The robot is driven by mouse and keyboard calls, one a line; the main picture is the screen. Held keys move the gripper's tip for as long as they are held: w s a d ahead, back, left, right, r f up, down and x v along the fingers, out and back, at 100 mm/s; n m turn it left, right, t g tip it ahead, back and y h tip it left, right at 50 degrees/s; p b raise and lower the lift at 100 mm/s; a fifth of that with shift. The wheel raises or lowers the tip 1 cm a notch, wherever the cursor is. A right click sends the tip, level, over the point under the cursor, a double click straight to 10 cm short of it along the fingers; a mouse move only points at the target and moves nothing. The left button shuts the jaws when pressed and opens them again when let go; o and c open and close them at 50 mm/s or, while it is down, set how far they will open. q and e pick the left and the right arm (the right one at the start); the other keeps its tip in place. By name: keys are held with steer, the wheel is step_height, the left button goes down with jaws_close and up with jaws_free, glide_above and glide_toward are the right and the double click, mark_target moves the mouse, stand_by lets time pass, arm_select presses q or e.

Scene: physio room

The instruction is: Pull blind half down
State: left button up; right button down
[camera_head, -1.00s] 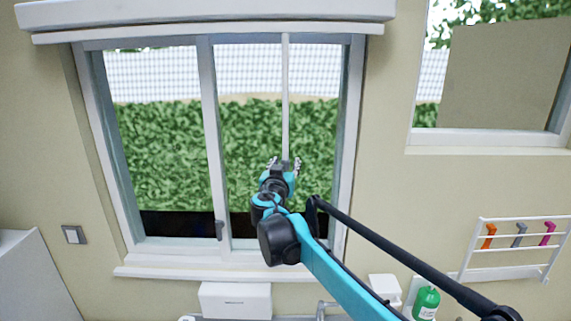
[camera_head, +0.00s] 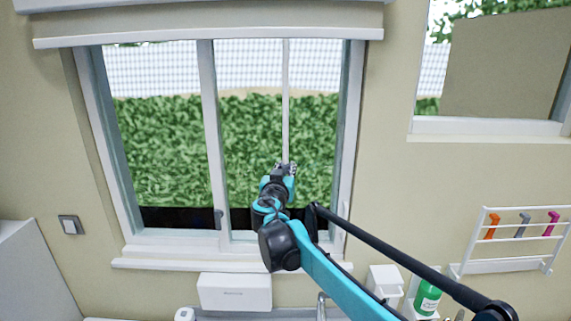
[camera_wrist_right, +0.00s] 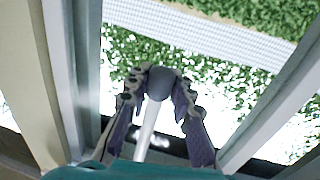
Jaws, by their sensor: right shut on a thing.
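The blind is a pale strip under its white top box (camera_head: 200,5), nearly rolled up. Its white bottom bar (camera_head: 140,41) spans the top of the window a little below the box. A thin white rod (camera_head: 285,100) hangs from the bar in front of the right pane. My right gripper (camera_head: 284,168) is at the rod's lower end. In the right wrist view, its fingers (camera_wrist_right: 160,88) are shut around a grey knob (camera_wrist_right: 163,82) on the white rod (camera_wrist_right: 146,130). My left gripper is not in view.
The window sill (camera_head: 230,265) and a white box (camera_head: 235,292) lie below. A second window (camera_head: 490,127) is at upper right. A rack with coloured hooks (camera_head: 515,238) and a green bottle (camera_head: 427,298) are at lower right. The wall between the windows is clear.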

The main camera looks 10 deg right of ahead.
step_height(320, 180, down, 28)
steer(key=b, duration=1.7)
steer(key=shift+f, duration=0.25)
steer(key=c, duration=1.3)
jaws_free()
steer(key=v, duration=1.2)
steer(key=shift+d, duration=0.15)
